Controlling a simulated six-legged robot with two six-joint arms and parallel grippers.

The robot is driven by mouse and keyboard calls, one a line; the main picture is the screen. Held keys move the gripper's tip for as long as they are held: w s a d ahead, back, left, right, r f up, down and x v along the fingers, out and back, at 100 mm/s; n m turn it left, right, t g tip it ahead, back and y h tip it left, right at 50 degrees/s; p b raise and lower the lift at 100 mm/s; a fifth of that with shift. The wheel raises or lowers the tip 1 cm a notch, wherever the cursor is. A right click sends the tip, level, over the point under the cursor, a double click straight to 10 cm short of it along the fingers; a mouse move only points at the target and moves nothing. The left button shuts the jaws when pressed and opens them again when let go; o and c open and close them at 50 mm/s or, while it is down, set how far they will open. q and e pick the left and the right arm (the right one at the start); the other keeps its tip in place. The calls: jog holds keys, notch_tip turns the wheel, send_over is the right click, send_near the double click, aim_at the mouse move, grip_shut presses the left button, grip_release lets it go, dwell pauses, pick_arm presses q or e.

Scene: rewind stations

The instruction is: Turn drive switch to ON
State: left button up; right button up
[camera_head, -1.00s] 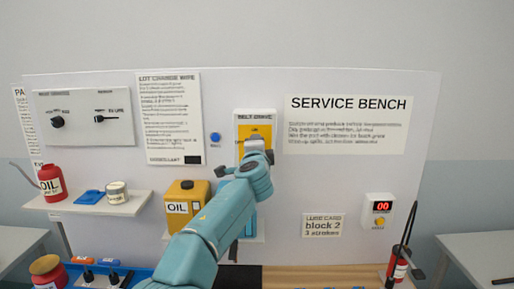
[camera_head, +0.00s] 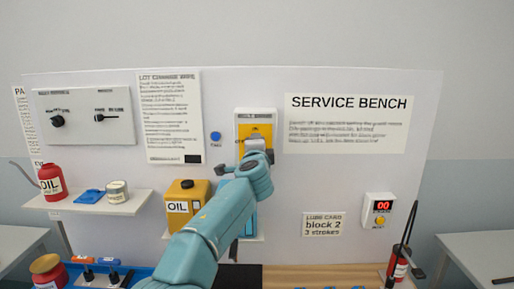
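The drive switch box (camera_head: 243,115) is a white unit with a yellow plate (camera_head: 257,131) on the upright panel, near the middle of the view. Its label reads like "BELT DRIVE". One teal arm rises from the bottom left of centre, and I take it as my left arm. Its gripper (camera_head: 257,153) is at the lower part of the yellow plate, in front of the box. The wrist hides the fingertips and most of the switch. I cannot tell the switch position, or whether the fingers touch it. My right gripper is not in view.
A blue button (camera_head: 215,136) is left of the box. A yellow oil can (camera_head: 187,199) stands below left, close to the arm. A shelf (camera_head: 125,206) holds a red oil can (camera_head: 50,182).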

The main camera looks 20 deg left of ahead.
pick_arm(q)
jog(key=shift+a+r, duration=0.25)
jog(key=shift+r, duration=0.1)
jog(key=o, duration=0.8)
jog(key=shift+c, duration=0.2)
jog(key=shift+o, duration=1.2)
jog(key=shift+a+f, duration=0.1)
jog(key=shift+f, duration=0.05)
jog(key=shift+w+d+f, duration=0.1)
jog(key=shift+d+f, duration=0.05)
jog(key=shift+d, duration=0.1)
jog(key=shift+f, duration=0.1)
